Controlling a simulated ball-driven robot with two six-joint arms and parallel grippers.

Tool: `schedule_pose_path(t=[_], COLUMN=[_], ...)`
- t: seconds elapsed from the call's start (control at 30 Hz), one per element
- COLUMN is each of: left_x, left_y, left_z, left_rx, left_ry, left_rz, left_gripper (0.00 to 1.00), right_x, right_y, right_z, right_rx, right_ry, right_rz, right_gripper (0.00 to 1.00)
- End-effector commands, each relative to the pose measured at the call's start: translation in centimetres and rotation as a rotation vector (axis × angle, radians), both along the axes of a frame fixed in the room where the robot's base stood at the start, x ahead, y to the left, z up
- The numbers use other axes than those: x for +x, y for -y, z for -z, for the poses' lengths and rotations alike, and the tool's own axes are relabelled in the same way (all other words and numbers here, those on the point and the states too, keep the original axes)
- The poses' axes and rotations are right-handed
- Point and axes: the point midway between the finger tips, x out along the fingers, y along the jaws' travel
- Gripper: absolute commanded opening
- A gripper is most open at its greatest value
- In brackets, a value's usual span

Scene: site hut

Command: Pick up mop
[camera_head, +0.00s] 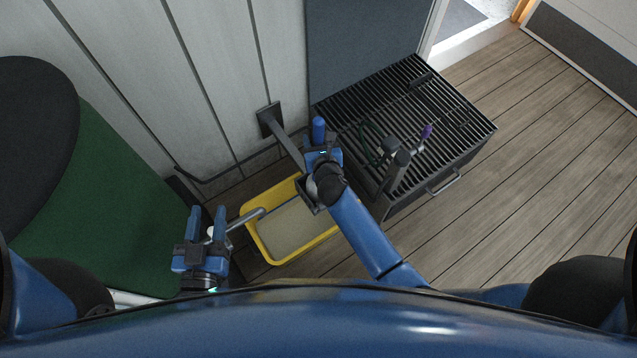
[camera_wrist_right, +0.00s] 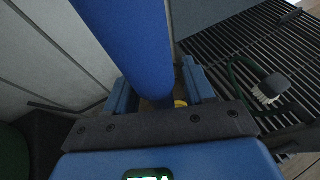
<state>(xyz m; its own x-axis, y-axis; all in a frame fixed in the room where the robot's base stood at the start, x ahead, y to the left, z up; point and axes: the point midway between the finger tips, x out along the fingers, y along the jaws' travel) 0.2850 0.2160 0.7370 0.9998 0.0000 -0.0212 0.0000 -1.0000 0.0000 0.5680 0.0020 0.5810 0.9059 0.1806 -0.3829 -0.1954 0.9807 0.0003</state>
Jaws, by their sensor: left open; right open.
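A blue cylinder (camera_head: 318,130), which looks like the mop's handle, stands up beside the wall and shows nearly end-on from above. In the right wrist view the blue cylinder (camera_wrist_right: 130,40) passes down between the fingers of my right gripper (camera_wrist_right: 165,95). That gripper (camera_head: 322,157) is open around it; I cannot tell whether a finger touches it. The mop's head is hidden below my arm. A yellow basin (camera_head: 258,245) lies under it. My left gripper (camera_head: 208,218) is open at the basin's left; a grey rod (camera_head: 247,217) with a white end runs close to its fingers.
A black slatted box (camera_head: 465,125) with a front handle stands at the right, with a brush (camera_wrist_right: 270,90) and a purple-tipped item (camera_head: 426,131) on top. A green seat (camera_head: 90,210) fills the left. The floor at right is clear.

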Motion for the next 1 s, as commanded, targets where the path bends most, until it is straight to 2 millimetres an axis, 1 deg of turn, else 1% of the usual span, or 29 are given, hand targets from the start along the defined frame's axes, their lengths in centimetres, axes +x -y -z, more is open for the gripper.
schedule_pose_path(t=[0.17, 0.2, 0.53, 0.83, 0.93, 1.0], left_x=[0.0, 0.0, 0.0, 0.0, 0.0, 0.0], left_y=[0.0, 0.0, 0.0, 0.0, 0.0, 0.0], left_z=[0.0, 0.0, 0.0, -0.3, -0.8, -1.4], left_rx=[0.0, 0.0, 0.0, 0.0, 0.0, 0.0], left_ry=[0.0, 0.0, 0.0, 0.0, 0.0, 0.0], left_rz=[0.0, 0.0, 0.0, 0.0, 0.0, 0.0], left_gripper=[0.43, 0.43, 0.43, 0.43, 0.43, 0.43], right_x=[0.0, 0.0, 0.0, 0.0, 0.0, 0.0], right_y=[0.0, 0.0, 0.0, 0.0, 0.0, 0.0], right_z=[0.0, 0.0, 0.0, -0.5, -1.3, -2.3], right_rx=[0.0, 0.0, 0.0, 0.001, 0.001, 0.002], right_ry=[0.0, 0.0, 0.0, 0.003, 0.004, 0.004], right_rz=[0.0, 0.0, 0.0, -0.001, -0.001, -0.001], right_gripper=[0.53, 0.5, 0.0, 0.0, 0.0, 0.0])
